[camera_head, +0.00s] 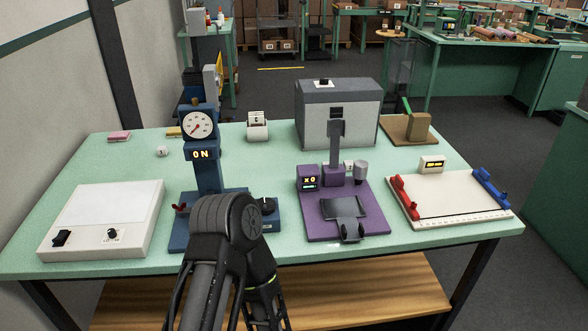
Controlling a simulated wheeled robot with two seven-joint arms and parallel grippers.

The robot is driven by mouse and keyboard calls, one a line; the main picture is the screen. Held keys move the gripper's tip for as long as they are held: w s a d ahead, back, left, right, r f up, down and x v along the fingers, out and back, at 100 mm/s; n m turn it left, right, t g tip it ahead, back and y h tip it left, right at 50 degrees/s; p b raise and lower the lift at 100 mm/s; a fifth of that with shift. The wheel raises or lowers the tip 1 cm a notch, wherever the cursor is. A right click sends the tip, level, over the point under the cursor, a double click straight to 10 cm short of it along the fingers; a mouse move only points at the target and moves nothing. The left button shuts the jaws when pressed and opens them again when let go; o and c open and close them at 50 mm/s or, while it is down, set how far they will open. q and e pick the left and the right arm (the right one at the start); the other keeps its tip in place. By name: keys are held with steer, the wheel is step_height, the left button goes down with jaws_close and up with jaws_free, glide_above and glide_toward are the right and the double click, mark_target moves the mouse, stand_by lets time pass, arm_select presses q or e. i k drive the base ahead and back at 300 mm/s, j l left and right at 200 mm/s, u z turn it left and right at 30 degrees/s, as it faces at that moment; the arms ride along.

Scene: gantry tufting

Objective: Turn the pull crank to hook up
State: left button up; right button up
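The blue pull-gauge stand (208,178) is at the left middle of the table, with a round white dial (198,125) and a lit display (201,155) that seems to read "0 N". A dark round knob (267,206), which looks like the pull crank, sits on the right of its base. A small red part (180,208) sits on the base's left. My dark arm rises from the bottom in front of the stand and hides the middle of its base. I cannot tell whether anything is hooked up. Neither gripper's fingertips show.
Right of the stand is a purple device (375,217) showing "x0". A white panel box (105,220) is left; a white board (450,198) with red and blue clamps is right. A grey box (338,112) stands behind. Bare green table (290,258) shows along the front.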

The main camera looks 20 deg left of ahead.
mark_target(267, 205)
steer(key=u, duration=1.1)
steer(key=z, duration=0.2)
